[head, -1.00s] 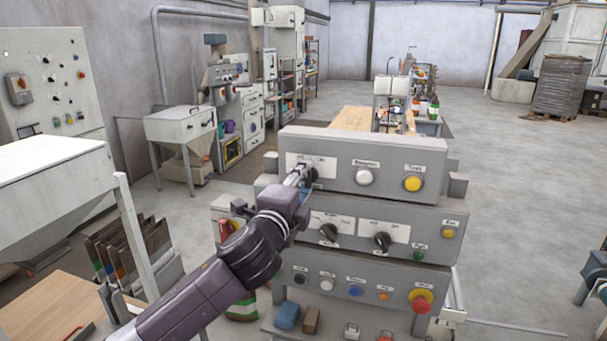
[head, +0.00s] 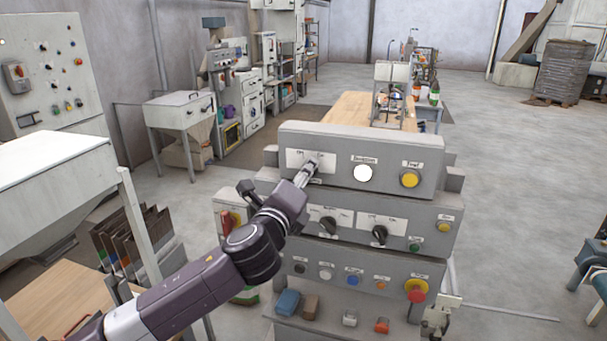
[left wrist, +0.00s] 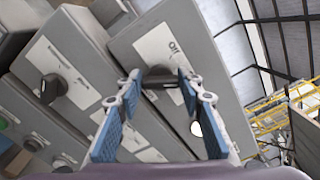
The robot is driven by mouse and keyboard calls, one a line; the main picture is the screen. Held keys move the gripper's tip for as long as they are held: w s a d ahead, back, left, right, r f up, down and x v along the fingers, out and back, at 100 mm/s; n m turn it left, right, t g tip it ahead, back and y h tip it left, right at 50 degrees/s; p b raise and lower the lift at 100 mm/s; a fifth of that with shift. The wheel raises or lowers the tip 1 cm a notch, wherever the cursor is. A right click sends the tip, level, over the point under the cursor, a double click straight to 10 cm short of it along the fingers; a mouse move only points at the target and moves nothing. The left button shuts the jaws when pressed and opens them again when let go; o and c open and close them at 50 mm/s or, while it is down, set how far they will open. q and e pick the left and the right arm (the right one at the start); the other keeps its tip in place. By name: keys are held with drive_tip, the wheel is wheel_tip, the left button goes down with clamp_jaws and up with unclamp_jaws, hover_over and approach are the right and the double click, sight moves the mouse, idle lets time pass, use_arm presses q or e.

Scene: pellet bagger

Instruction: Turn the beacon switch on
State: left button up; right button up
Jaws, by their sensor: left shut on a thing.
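The beacon switch is a dark knob (left wrist: 158,82) on a white label plate (head: 298,160) at the left of the top grey panel. The plate carries OFF and ON lettering, and the fingers mostly hide the knob. My left gripper (head: 312,164) is shut on this knob. In the left wrist view its two blue-padded fingers (left wrist: 157,76) reach to either side of it. To the right of the switch, a round white lamp (head: 363,173) shows bright white. It also shows in the left wrist view (left wrist: 196,129). My right gripper is not in view.
A yellow button (head: 410,179) is at the right of the same panel. Below are two black rotary knobs (head: 328,226), and lower still several buttons and a red mushroom button (head: 416,290). A white hopper (head: 55,175) stands left; the floor to the right is open.

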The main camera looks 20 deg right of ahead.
use_arm(q)
drive_tip(key=shift+f, duration=0.1)
drive_tip(key=o, duration=1.2)
drive_tip(key=shift+c, duration=0.2)
drive_tip(key=shift+s, duration=0.1)
drive_tip(key=v, duration=1.1)
drive_tip(key=shift+s+a, duration=0.25)
drive_tip(key=shift+a, duration=0.05)
